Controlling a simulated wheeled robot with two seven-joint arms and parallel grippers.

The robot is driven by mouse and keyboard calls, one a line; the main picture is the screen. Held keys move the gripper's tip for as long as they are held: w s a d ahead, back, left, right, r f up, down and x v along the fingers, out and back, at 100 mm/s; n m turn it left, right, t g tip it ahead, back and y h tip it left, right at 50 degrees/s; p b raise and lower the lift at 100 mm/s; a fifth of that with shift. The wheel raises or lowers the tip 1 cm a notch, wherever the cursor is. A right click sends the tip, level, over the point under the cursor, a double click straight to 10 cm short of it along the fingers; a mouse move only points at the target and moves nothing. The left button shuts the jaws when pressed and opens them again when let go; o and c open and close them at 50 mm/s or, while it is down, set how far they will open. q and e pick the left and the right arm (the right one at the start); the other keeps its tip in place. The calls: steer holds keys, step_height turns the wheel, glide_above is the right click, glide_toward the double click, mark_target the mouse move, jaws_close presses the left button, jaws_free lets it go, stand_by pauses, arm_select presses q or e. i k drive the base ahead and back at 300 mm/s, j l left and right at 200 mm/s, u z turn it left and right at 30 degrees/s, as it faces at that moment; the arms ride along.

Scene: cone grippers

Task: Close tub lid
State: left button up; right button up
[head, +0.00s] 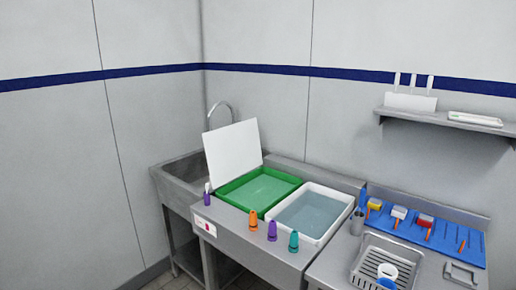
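A flat white panel (233,150), which looks like a raised lid, stands nearly upright along the back-left edge of a shallow green tub (288,196). The tub is uncovered, with a pale green surface inside. A white tub (345,208) holding greyish-blue liquid stands just right of it, also uncovered. I cannot tell whether the panel is hinged to the green tub. Neither of my grippers is in view.
Several small coloured cone-shaped pieces, including an orange one (253,220) and a teal one (293,241), stand along the counter's front. A sink (183,180) is left. A blue mat (446,246) with brushes and a wire basket (360,272) are right. A shelf (440,119) hangs above.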

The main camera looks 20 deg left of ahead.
mark_target(233, 152)
steer(key=i+j+z, duration=0.1)
steer(key=j, duration=0.45)
steer(key=i+j+z, duration=0.15)
steer(key=j, duration=0.45)
steer(key=i+j+z, duration=0.1)
steer(key=j, duration=0.5)
steer(key=i+j+z, duration=0.1)
steer(key=j, duration=0.55)
steer(key=i+l, duration=0.05)
